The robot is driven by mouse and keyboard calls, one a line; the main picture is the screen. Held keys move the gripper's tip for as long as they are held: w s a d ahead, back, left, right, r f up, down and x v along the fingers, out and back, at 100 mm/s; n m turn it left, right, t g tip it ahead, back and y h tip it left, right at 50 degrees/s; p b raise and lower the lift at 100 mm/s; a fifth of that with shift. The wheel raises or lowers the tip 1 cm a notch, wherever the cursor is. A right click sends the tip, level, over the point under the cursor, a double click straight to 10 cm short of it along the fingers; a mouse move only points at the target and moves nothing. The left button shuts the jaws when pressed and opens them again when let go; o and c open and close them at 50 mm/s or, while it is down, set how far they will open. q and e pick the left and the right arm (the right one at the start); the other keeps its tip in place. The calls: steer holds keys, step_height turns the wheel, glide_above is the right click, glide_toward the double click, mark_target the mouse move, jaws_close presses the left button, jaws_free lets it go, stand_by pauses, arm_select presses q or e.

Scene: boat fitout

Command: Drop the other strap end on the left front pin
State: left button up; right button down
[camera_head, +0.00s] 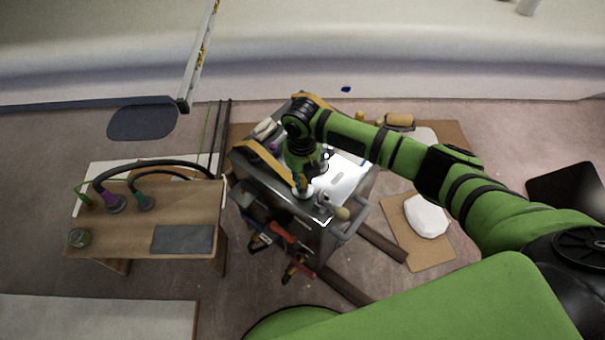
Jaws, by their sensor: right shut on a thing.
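A grey tool cart (345,228) stands in the middle of the head view with a bright sheet (345,180) on its top. A yellow-orange strap (262,160) runs slantwise along the cart's left side toward its front. My right gripper (302,191) points down over the front part of the cart top. It is shut on the near end of this strap, which is mostly hidden by the fingers. I cannot make out the left front pin, or whether the strap end touches it. Another yellow-orange band (317,101) shows at the cart's back edge. My left gripper is not in view.
A wooden bench (180,215) with dark hoses (160,165) and a grey mat (183,239) stands at left. Red-handled tools (283,232) hang on the cart's front. A beige knob (342,213) sits near its front edge. A white item (425,215) lies on cardboard (432,254) at right.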

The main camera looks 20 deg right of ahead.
steer(key=c, duration=1)
jaws_free()
steer(key=o, duration=0.6)
steer(key=shift+c, duration=0.2)
steer(key=shift+r, duration=0.15)
step_height(320, 180, up, 8)
steer(key=p, duration=0.8)
steer(key=shift+r+p, duration=0.2)
steer(key=shift+p, duration=0.15)
steer(key=shift+f, duration=0.1)
